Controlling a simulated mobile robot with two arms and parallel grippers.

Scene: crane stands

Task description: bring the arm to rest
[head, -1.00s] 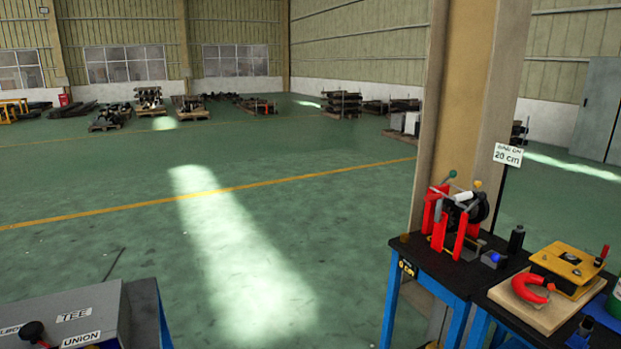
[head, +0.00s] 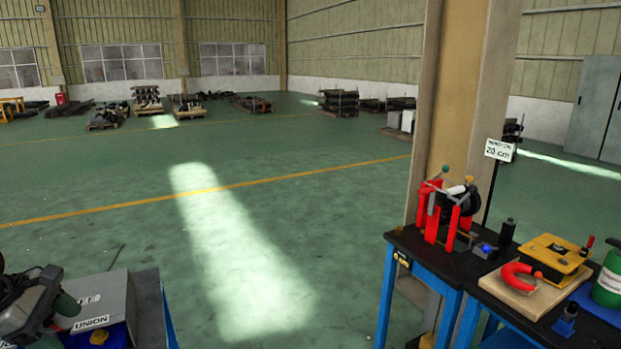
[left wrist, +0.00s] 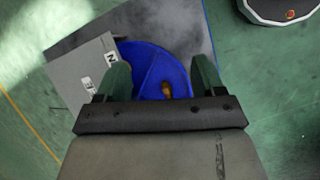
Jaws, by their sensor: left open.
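My left gripper (left wrist: 161,80) is open in the left wrist view, with its two green fingers apart and nothing seen between their tips but the scene beyond. Beyond the fingers are a blue bin (left wrist: 150,62) with a small brown-orange thing in it and a grey labelled box (left wrist: 75,78). In the head view my left arm comes in at the lower left, over the near part of the grey box (head: 105,294), whose UNION label shows. The gripper's fingertips are hard to make out there. My right gripper is in no view.
At the right, a blue-legged bench (head: 405,240) holds a red-framed device (head: 450,210). Before it, another bench carries a red horseshoe-shaped piece (head: 518,277), a yellow box (head: 552,258) and a green container (head: 609,281). A column (head: 462,90) stands behind. The green floor between is clear.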

